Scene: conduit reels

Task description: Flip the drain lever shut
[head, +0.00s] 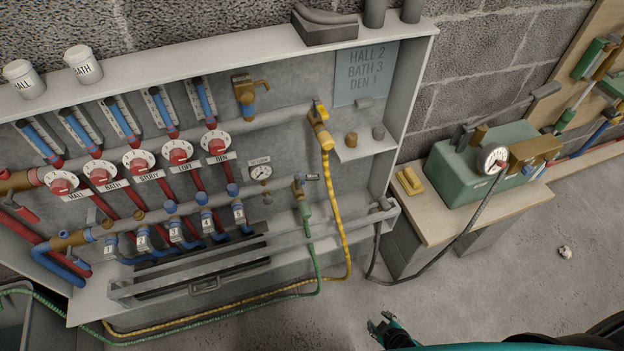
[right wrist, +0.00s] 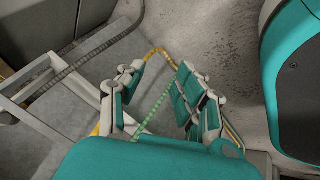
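A small brass valve (head: 299,187) with a short grey lever (head: 312,177) sits at the right end of the lower manifold in the head view. The lever points right, about level, and a green hose (head: 306,215) hangs below. A yellow-handled valve (head: 320,110) with a yellow hose (head: 334,190) ends the upper manifold. Which one is the drain is not readable. My right gripper (head: 381,324) is low over the floor, right of and below both valves, touching neither. In the right wrist view its fingers (right wrist: 158,80) are apart and empty. My left gripper is out of view.
A grey rail (head: 250,250) runs along the cabinet's front below the valves. To the right, a bench (head: 445,215) carries a green pump box (head: 470,165) with a gauge and a dark hose. Open concrete floor lies in front.

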